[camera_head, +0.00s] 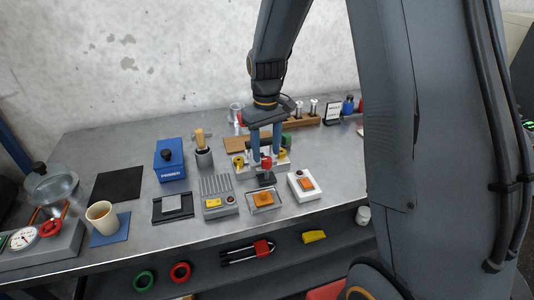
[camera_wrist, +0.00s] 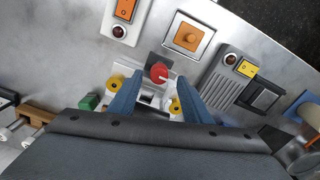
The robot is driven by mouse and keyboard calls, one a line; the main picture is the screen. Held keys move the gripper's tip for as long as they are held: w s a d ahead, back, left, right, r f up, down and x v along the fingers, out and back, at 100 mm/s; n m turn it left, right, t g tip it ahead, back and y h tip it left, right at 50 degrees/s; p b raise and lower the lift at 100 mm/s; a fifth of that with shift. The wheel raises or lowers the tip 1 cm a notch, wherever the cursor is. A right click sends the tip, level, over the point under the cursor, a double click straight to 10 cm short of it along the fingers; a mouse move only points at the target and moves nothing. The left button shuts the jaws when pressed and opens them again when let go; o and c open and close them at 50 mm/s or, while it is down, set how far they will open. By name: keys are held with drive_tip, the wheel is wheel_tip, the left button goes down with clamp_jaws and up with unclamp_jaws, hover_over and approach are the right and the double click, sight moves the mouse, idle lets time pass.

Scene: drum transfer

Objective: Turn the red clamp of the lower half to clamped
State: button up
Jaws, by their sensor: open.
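The red clamp (camera_head: 266,162) is a round red knob on a dark base at the front of a light metal fixture (camera_head: 241,174). In the wrist view the red knob (camera_wrist: 159,73) shows a pale mark on its face and lies just beyond and between my fingertips. My gripper (camera_head: 265,156) points down over the fixture, its two blue fingers apart. In the wrist view the gripper (camera_wrist: 160,88) is open, with nothing held. Yellow knobs (camera_wrist: 115,82) sit on either side of the fixture, close outside the fingers. The fixture's middle is partly hidden by my gripper.
An orange-button plate (camera_head: 263,199) and a white orange-switch box (camera_head: 304,184) stand close in front. A grey ribbed box (camera_head: 218,195) is front left. A green block (camera_wrist: 89,102) and wooden rack (camera_head: 302,119) lie behind.

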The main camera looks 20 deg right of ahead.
sight(264, 165)
drive_tip(key=shift+f, duration=1.2)
